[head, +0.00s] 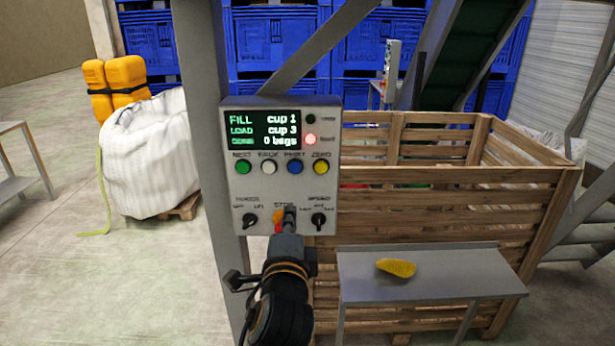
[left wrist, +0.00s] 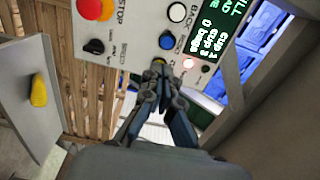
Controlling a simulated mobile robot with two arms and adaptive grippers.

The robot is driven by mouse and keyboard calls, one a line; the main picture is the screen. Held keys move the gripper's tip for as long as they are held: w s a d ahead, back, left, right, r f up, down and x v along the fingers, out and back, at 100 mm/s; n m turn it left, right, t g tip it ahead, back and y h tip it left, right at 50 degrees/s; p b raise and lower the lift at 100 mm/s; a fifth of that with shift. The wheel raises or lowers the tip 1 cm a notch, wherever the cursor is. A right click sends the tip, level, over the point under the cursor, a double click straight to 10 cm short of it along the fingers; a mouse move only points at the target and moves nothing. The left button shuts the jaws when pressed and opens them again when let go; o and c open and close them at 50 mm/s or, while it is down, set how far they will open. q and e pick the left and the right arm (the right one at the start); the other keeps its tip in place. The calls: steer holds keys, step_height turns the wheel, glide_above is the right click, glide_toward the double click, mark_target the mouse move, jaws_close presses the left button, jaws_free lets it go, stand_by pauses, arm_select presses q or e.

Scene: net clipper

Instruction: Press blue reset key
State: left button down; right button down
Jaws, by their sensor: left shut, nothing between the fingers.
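The blue key (head: 295,167) is third in the row of round buttons on the grey control panel (head: 246,192). It also shows in the left wrist view (left wrist: 166,40), above my fingertips. My left gripper (head: 289,212) is shut and empty. In the head view its tips appear below the blue key, in front of the panel's lower part. In the left wrist view the tips (left wrist: 160,76) are close to the yellow button (left wrist: 158,62) and partly cover it. Contact with the panel cannot be told. My right gripper is not in view.
Green (head: 243,167) and white (head: 269,167) buttons flank the blue key's left, with a display (head: 264,129) above. A red stop button (left wrist: 97,8) and black knobs sit lower. A wooden crate (head: 440,178) and small shelf (head: 440,262) with a yellow object (head: 396,268) stand right.

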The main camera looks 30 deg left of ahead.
arm_select(q)
steer(key=shift+r, duration=0.15)
steer(key=p, duration=0.4)
glide_toward(293, 174)
steer(key=x, duration=0.3)
steer(key=r+x, duration=0.1)
steer(key=shift+w+a, duration=0.15)
steer(key=shift+w, duration=0.25)
steer(key=shift+w+a+f, duration=0.15)
steer(key=shift+w+a, duration=0.1)
steer(key=shift+w, duration=0.2)
